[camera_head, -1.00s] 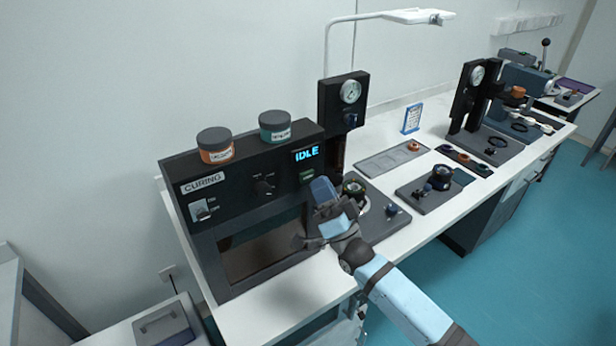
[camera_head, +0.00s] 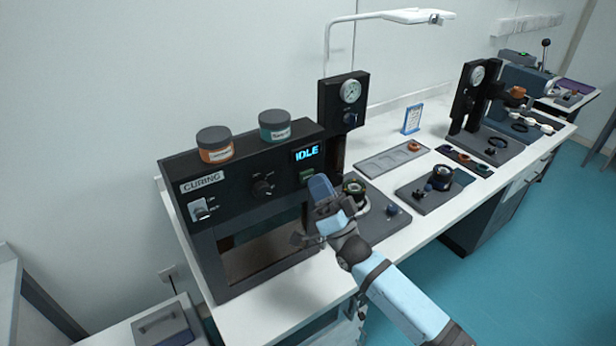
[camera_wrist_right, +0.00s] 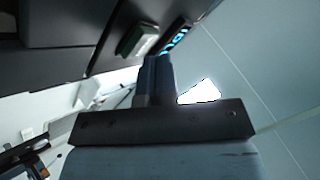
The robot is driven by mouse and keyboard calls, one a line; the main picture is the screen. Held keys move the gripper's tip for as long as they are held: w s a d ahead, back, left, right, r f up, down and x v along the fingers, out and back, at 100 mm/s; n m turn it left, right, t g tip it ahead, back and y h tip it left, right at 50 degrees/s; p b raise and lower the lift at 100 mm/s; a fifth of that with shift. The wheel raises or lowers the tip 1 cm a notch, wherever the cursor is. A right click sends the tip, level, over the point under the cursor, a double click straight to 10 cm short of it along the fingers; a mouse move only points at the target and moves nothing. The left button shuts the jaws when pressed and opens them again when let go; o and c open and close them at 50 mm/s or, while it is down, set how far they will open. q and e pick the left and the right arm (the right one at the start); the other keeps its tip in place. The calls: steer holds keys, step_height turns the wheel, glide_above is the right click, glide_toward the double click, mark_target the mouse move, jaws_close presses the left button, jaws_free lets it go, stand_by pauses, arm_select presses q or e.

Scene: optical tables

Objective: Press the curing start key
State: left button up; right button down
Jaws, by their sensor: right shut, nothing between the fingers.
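The curing unit (camera_head: 240,165) is a black box with an open chamber below and a blue display (camera_head: 306,153) reading IDLE. A green key (camera_head: 307,175) sits on its front panel just under the display. The key also shows in the right wrist view (camera_wrist_right: 136,39), beside the lit display (camera_wrist_right: 175,42). My right gripper (camera_head: 318,183) is shut and empty, with its fingertips close in front of and just below the key. In the right wrist view the shut fingers (camera_wrist_right: 154,64) point toward the panel near the key; I cannot tell whether they touch. My left gripper is out of view.
An orange-labelled jar (camera_head: 214,145) and a teal-labelled jar (camera_head: 275,126) stand on the unit. The panel also has a knob (camera_head: 262,188) and a toggle switch (camera_head: 201,209). A gauge post (camera_head: 343,105) stands to the right. Several fixtures fill the bench beyond.

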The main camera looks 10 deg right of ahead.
steer(key=shift+w+a, duration=0.15)
steer(key=shift+w, duration=0.2)
stand_by(0.4)
steer(key=shift+s, duration=0.1)
stand_by(0.3)
steer(key=shift+s+d, duration=0.3)
steer(key=shift+s, duration=0.4)
steer(key=s, duration=0.1)
steer(key=s+d+p, duration=0.1)
steer(key=s, duration=0.2)
steer(key=shift+s+d+p, duration=0.3)
steer(key=shift+s+d, duration=0.05)
stand_by(0.5)
